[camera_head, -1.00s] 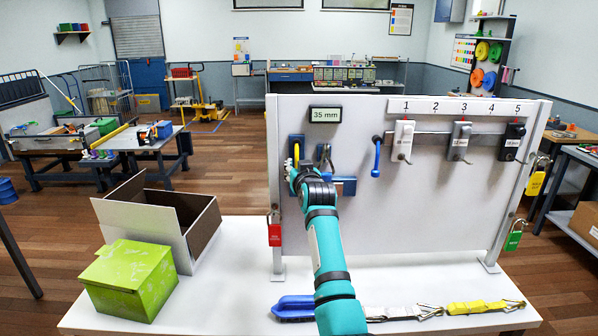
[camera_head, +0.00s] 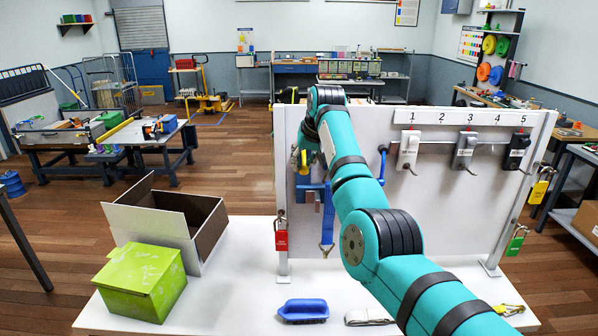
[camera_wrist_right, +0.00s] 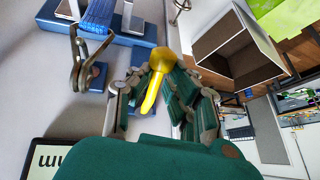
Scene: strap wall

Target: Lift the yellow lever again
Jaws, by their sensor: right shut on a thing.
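The yellow lever (camera_head: 304,158) is on the left part of the grey-white upright panel (camera_head: 432,215), partly hidden by my gripper and arm. My right gripper (camera_head: 298,163) is at this lever, with its arm arching over from the lower right. In the right wrist view, the rounded yellow lever (camera_wrist_right: 158,64) lies between the fingers of my right gripper (camera_wrist_right: 162,84), which are shut on it. A blue strap (camera_head: 327,228) hangs below with a metal hook at its end. My left gripper is not in view.
A metal loop handle (camera_wrist_right: 80,58) and blue webbing (camera_wrist_right: 97,16) are close beside my gripper. A blue lever (camera_head: 382,165) is right of my arm. On the table are an open box (camera_head: 160,222), a green box (camera_head: 142,282) and a blue-handled tool (camera_head: 303,310).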

